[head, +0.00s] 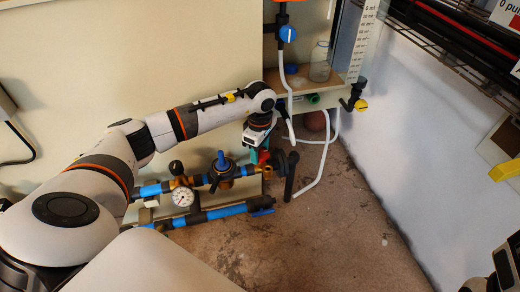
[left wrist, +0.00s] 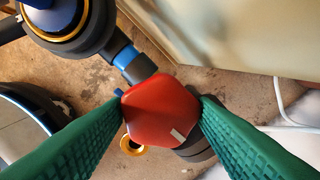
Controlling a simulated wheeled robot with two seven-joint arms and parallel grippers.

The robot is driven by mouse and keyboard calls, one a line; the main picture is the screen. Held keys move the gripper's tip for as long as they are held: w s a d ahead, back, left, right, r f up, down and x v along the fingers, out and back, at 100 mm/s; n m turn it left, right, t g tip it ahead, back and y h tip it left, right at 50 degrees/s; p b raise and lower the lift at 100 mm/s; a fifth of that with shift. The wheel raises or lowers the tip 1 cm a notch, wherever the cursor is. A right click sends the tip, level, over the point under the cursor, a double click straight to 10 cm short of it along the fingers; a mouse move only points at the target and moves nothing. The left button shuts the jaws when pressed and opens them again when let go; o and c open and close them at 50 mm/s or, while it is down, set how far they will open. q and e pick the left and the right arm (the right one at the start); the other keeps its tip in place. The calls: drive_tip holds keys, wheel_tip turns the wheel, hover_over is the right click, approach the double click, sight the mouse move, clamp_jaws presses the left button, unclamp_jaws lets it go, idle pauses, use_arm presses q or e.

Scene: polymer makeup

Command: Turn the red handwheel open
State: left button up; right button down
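The red handwheel (left wrist: 160,110) is a rounded, blocky knob with a small pale mark, in the middle of the left wrist view. In the head view a small red part of it (head: 263,157) shows below my left gripper (head: 257,154). The green fingers of my left gripper (left wrist: 162,103) stand on either side of the handwheel, with no clear gap at its edges. I cannot tell whether they press on it. My right arm's end (head: 506,265) shows only partly at the lower right of the head view, its fingers not clear.
A blue valve handle (head: 223,160) and a pressure gauge (head: 183,197) sit on the pipes left of the handwheel. White hoses (head: 325,160) hang at the right. A shelf holds a glass jar (head: 320,63). The floor in front is clear.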

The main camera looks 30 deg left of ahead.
use_arm(q)
drive_tip(key=c, duration=0.5)
